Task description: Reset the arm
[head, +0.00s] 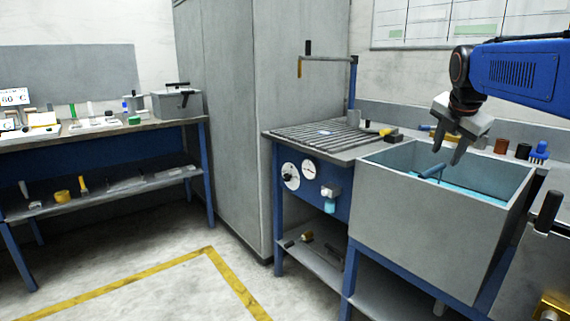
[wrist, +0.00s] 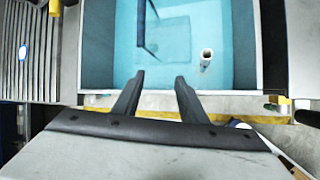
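A swing arm stands on a blue post (head: 352,82) at the back of the slatted bench. Its thin grey bar (head: 328,58) reaches left, with an upright black grip (head: 308,47) near the end and a yellow-brown tip hanging down (head: 299,69). I take this to be the task's arm. My gripper (head: 447,154) is to the right of it and well apart, pointing down above the grey basin (head: 425,215). In the wrist view the two fingers (wrist: 158,82) are apart with nothing between them.
The basin holds blue liquid, and a pale cylinder (wrist: 206,58) shows in it. Bottles and a blue brush (head: 539,151) stand behind the basin. A grey cabinet (head: 290,110) stands left; floor before it is clear.

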